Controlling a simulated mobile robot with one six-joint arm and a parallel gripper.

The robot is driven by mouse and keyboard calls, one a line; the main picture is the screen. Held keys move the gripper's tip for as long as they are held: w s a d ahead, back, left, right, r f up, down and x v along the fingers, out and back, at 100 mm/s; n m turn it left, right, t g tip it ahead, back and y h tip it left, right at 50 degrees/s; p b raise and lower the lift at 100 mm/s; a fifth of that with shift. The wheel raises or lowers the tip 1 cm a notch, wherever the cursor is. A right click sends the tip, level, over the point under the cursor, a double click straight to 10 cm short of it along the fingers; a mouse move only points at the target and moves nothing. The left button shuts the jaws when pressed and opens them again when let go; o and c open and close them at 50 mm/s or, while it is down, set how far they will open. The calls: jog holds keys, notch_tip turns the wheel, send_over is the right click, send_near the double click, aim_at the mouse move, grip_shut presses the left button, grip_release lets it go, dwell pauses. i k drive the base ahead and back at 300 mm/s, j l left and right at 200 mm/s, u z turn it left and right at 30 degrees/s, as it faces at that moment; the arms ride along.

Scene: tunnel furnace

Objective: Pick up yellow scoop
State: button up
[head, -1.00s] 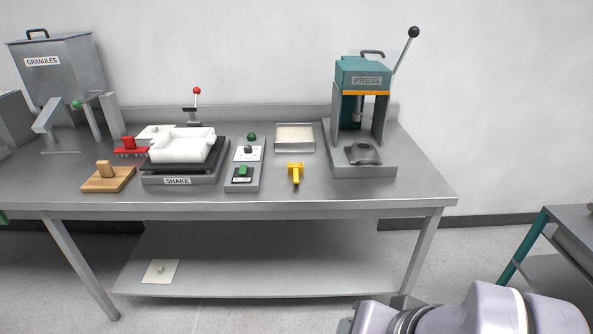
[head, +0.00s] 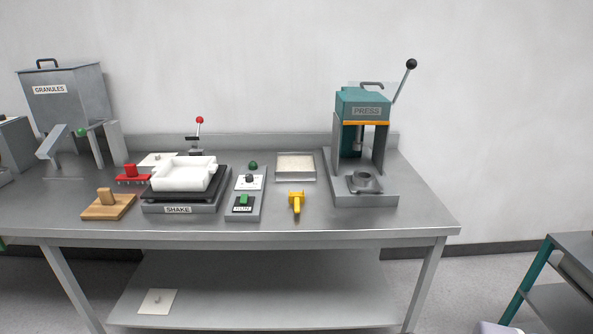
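The yellow scoop (head: 296,202) lies on the metal table near its front edge. It sits right of the small control boxes and in front of a shallow metal tray. Nothing covers it and nothing touches it. My gripper is not in view. Only a small pale piece of my arm shows at the bottom right edge of the head view, so the gripper's opening cannot be seen.
The shake unit (head: 178,208) with a white tray (head: 184,176) stands left of the scoop. A shallow tray (head: 296,179) lies behind it. The press (head: 365,198) stands at right. A control box (head: 242,212) is close on the left. The table's front right (head: 400,223) is clear.

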aim_at(295, 198)
jog(key=i+j, duration=0.4)
jog(key=i, duration=0.2)
jog(key=i+j, duration=0.4)
jog(key=i, duration=0.25)
jog(key=i+j, duration=0.45)
jog(key=i, duration=0.15)
jog(key=l+z, duration=0.05)
